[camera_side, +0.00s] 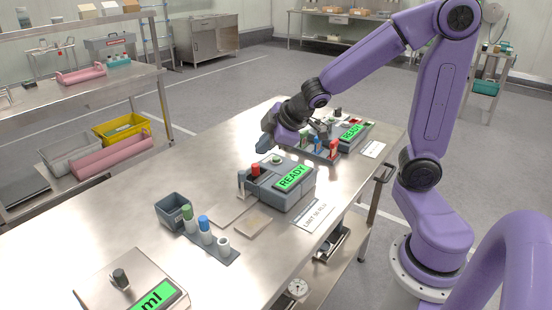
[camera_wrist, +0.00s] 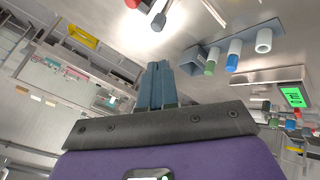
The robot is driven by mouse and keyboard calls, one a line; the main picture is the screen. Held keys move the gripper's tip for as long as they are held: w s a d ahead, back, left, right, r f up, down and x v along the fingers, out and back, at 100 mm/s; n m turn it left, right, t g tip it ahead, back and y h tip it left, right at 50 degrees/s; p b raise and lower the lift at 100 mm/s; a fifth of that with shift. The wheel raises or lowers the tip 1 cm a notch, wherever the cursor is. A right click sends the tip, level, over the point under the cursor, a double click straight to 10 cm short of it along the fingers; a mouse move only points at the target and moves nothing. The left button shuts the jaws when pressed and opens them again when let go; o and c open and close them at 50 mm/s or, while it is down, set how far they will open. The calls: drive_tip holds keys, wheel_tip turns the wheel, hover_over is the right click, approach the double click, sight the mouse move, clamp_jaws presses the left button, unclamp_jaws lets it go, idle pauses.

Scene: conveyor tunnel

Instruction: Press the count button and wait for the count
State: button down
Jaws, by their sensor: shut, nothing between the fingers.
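A grey device (camera_side: 285,197) with a green READY display (camera_side: 292,178) stands mid-table in the side view. A red-topped part (camera_side: 255,169) and a small pale-green round part (camera_side: 277,159) sit on it; I cannot tell which part, if any, is the count button. A second grey device (camera_side: 356,143) further back has its own READY display (camera_side: 352,132). My gripper (camera_side: 263,146) hangs above the table behind the nearer device, apart from it. In the wrist view its blue-grey fingers (camera_wrist: 157,84) are together and empty.
A small grey bin (camera_side: 173,211) and a rack (camera_side: 222,255) with green-, blue- and white-topped vials stand left of the nearer device. A scale (camera_side: 130,284) with a green "ml" display is at the front. A paper card (camera_side: 312,216) lies near the edge.

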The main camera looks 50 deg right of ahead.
drive_tip(key=w+d+t, duration=0.1)
drive_tip(key=w+d, duration=0.5)
drive_tip(key=d, duration=0.1)
drive_tip(key=n+y, duration=0.1)
hover_over(279, 159)
drive_tip(key=shift+w+f, duration=0.1)
drive_tip(key=shift+f, duration=0.65)
drive_tip(key=shift+f, duration=0.1)
drive_tip(key=shift+f, duration=4.3)
drive_tip(key=shift+f, duration=0.1)
drive_tip(key=shift+f, duration=0.35)
